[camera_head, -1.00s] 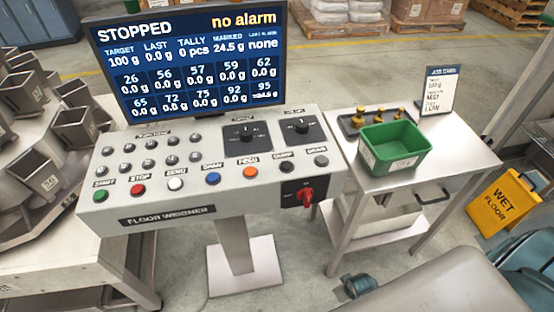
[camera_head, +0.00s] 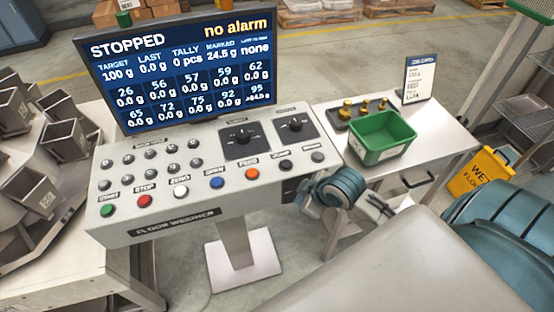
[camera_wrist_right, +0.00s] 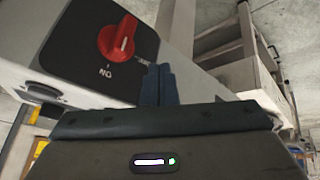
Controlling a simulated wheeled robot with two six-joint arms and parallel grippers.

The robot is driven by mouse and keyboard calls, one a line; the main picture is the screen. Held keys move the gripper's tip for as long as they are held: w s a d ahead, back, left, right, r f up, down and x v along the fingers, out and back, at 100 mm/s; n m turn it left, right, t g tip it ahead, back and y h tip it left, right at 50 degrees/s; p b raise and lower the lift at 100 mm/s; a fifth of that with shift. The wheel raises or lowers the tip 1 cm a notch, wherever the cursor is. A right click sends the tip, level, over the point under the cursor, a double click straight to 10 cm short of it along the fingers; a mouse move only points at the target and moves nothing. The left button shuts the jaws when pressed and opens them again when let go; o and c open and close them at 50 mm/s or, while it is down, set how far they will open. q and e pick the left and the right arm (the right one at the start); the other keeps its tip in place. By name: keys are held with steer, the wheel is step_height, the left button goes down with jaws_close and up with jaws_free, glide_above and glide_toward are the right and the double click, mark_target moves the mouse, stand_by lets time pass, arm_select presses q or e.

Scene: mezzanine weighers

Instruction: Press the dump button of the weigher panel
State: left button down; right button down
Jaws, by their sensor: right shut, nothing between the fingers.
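The weigher panel (camera_head: 130,187) stands in front of me with its row of coloured buttons. The dump button (camera_head: 285,166) is the dark one to the right of the orange button; nothing touches it. My right gripper (camera_head: 303,195) is by the right end of the panel's front face, lower than the dump button, and points left. It is shut and empty, its fingers (camera_wrist_right: 158,85) together in the right wrist view. A red rotary switch (camera_wrist_right: 118,37) shows close by there, with its label upside down; in the head view my gripper hides it. My left gripper is out of view.
The display (camera_head: 185,70) reads STOPPED and no alarm. A cart (camera_head: 445,140) with a green bin (camera_head: 388,151) stands at the right.

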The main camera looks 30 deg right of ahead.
steer(key=w+d+r+n+t+y, duration=0.1)
steer(key=w+r+n, duration=0.2)
steer(key=r, duration=0.5)
steer(key=w+d+r+n+t+y, duration=0.1)
steer(key=w+r+n+y, duration=0.1)
steer(key=w+r+n, duration=0.2)
step_height(320, 180, up, 4)
steer(key=w, duration=0.2)
steer(key=shift+w+n, duration=0.3)
steer(key=shift+d+f, duration=0.1)
steer(key=shift+f, duration=0.05)
steer(key=shift+f, duration=0.1)
steer(key=b, duration=0.7)
glide_above(290, 164)
step_height(290, 164, down, 8)
steer(key=shift+r, duration=0.15)
steer(key=shift+f, duration=0.4)
steer(key=shift+f+b, duration=0.35)
steer(key=shift+f, duration=0.1)
